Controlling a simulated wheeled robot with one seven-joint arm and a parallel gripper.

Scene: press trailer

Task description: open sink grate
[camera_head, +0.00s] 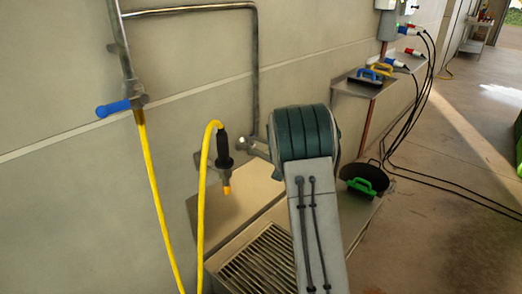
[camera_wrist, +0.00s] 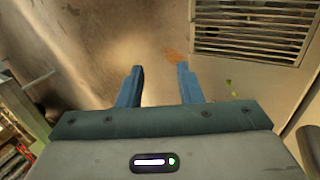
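The sink grate (camera_head: 258,262) is a slatted metal grid at the front of the steel sink (camera_head: 236,204) in the head view. It lies flat, and my arm covers its right side. In the wrist view the grate (camera_wrist: 262,28) is at the upper right, with dark gaps between its bars. My gripper (camera_wrist: 160,78) shows two blue fingers, spread apart with nothing between them. The fingers point at bare metal to the left of the grate and do not overlap it. My gripper is hidden behind my arm in the head view.
A yellow hose (camera_head: 202,190) with a black nozzle (camera_head: 223,150) hangs by the sink, below a pipe with a blue-handled valve (camera_head: 113,108). A black pan with a green handle (camera_head: 364,180) is right of my arm. Black cables (camera_head: 440,185) cross the floor.

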